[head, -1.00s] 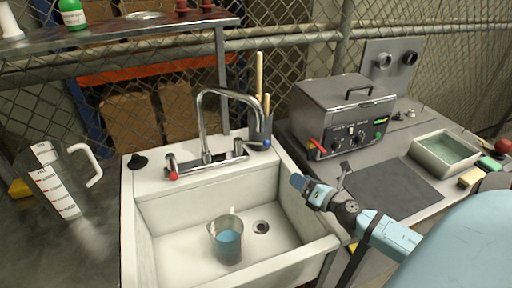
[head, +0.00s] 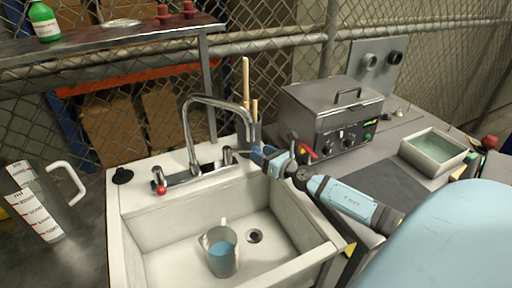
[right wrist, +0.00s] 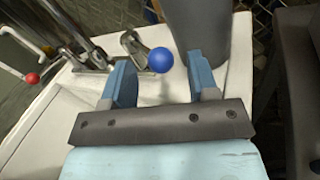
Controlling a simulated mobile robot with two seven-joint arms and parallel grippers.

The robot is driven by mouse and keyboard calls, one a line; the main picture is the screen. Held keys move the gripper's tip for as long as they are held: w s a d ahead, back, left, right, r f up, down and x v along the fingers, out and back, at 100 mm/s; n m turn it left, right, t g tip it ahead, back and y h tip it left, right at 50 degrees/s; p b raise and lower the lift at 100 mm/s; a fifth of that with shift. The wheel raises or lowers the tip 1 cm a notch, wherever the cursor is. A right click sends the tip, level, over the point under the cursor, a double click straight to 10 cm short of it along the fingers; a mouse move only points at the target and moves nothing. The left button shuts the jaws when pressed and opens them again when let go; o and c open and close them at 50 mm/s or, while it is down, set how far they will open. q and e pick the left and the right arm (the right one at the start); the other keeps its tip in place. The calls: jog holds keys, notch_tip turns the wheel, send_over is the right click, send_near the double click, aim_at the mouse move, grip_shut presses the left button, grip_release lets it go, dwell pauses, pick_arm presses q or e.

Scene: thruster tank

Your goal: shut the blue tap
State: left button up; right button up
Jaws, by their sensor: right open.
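The blue tap's round knob (right wrist: 160,60) sits at the end of a metal lever in the right wrist view, just ahead of the fingertips and roughly between them. My right gripper (right wrist: 160,78) is open and empty; no clear contact with the knob shows. In the head view the right gripper (head: 262,154) is at the right end of the faucet (head: 187,125), where its blue fingers hide or blend with the knob. The red-knobbed tap (head: 161,190) is at the faucet's left end. My left gripper is not in view.
A jug with blue liquid (head: 221,253) stands in the white sink (head: 180,213) near the drain. A grey cylindrical holder (right wrist: 198,28) with sticks stands close behind the blue knob. A metal bath unit (head: 331,112) stands right of the gripper.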

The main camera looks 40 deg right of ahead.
aim_at(241, 150)
jog(key=shift+w+a, duration=0.1)
jog(key=shift+w, duration=1.35)
